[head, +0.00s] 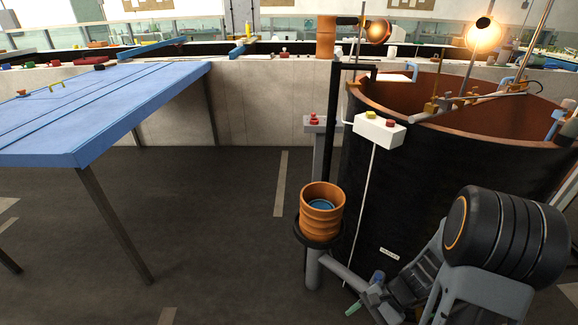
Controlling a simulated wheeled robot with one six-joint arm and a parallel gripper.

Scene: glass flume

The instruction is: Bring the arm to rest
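My arm comes in at the lower right, with a thick black joint and grey links in front of a large dark tank (400,210). My gripper (366,293) is low, near the bottom edge, pointing left. Its two small green-blue fingertips look apart, with nothing visible between them. It is below the orange ribbed pot (322,222) and to its right, apart from it. The palm is partly hidden by my own arm links.
The pot holds something blue and sits in a black ring on a grey post. A white box with yellow and red buttons (379,130) is on the tank's near side. A blue table (110,105) stands left. Dark floor (220,220) between is clear. Lit lamps (483,33) stand above the tank.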

